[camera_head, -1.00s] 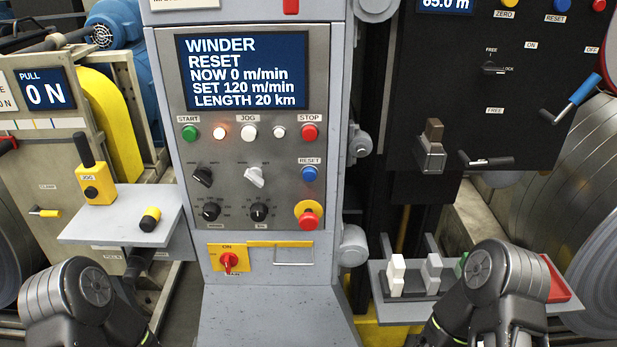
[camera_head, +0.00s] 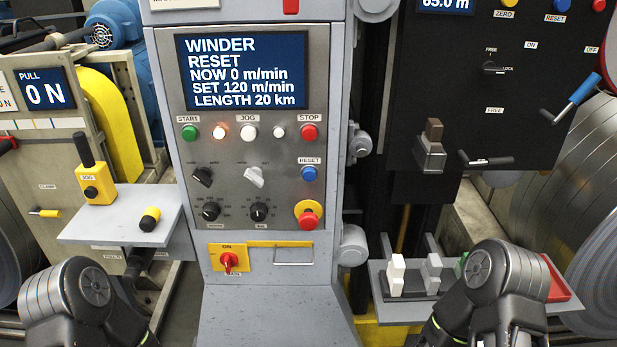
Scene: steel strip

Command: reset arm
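My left arm (camera_head: 78,300) shows at the bottom left as dark grey and black links. My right arm (camera_head: 497,292) shows at the bottom right, in front of a small grey shelf. Both arms are folded low in the picture, and both grippers are out of view. Neither arm visibly touches anything. The winder panel (camera_head: 250,150) stands between them, and its screen (camera_head: 243,73) reads RESET, NOW 0 m/min, SET 120 m/min, LENGTH 20 km.
The right shelf bears pale blocks (camera_head: 397,274) and a red tray (camera_head: 560,280), partly behind my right arm. A steel coil (camera_head: 595,230) stands far right.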

